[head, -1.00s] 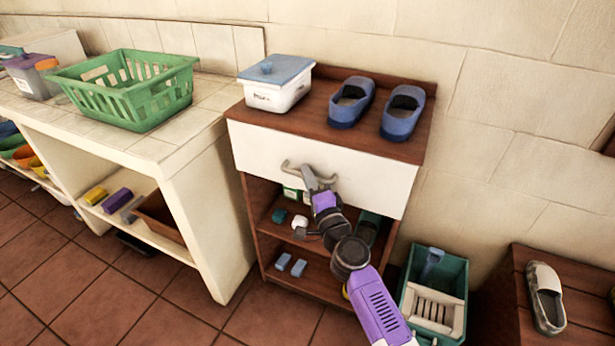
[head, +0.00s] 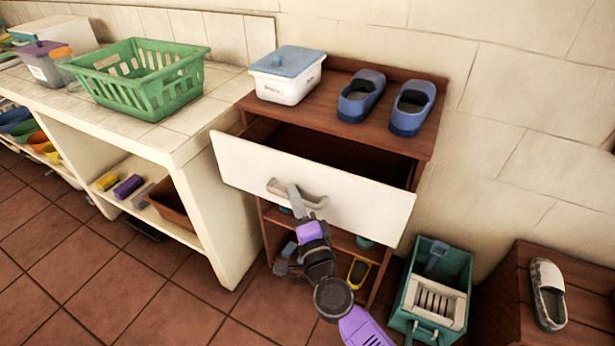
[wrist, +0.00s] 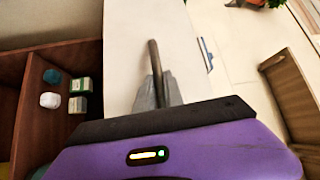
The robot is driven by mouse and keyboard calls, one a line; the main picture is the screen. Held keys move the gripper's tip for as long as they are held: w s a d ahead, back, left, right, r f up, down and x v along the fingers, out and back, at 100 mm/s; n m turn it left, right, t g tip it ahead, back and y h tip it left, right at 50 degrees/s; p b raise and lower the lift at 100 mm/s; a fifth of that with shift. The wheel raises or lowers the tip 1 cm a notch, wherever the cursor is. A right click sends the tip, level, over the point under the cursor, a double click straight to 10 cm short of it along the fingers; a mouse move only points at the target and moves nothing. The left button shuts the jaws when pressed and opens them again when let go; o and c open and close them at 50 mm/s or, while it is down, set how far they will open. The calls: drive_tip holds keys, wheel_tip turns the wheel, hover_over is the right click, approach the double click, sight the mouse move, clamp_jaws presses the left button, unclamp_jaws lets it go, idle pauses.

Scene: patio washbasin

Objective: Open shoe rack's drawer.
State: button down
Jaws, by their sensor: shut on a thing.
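The shoe rack (head: 262,101) is a dark brown wooden unit against the wall. Its white-fronted drawer (head: 352,205) is pulled well out, and the dark inside shows behind the front. The curved metal drawer handle (head: 314,201) is on the front's middle. My gripper (head: 294,196) is shut on the handle. In the wrist view, the fingers (wrist: 157,95) close around the bar of the handle (wrist: 154,55), with the white drawer front (wrist: 122,50) behind.
A white box with a blue lid (head: 287,75) and two blue shoes (head: 362,96) stand on the rack's top. A tiled counter with a green basket (head: 140,80) is left. A green crate (head: 434,290) and a bench with a shoe (head: 547,292) are right. Tiled floor lies in front.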

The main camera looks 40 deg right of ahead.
drive_tip(key=s+a+p, duration=0.2)
drive_tip(key=s+a, duration=0.2)
drive_tip(key=a, duration=0.7)
drive_tip(key=shift+a+p, duration=0.2)
drive_tip(key=shift+p, duration=0.2)
drive_tip(key=shift+s, duration=0.1)
drive_tip(key=c, duration=1.7)
unclamp_jaws()
drive_tip(key=shift+b+v, duration=0.3)
drive_tip(key=shift+v, duration=3.6)
drive_tip(key=shift+a, duration=0.1)
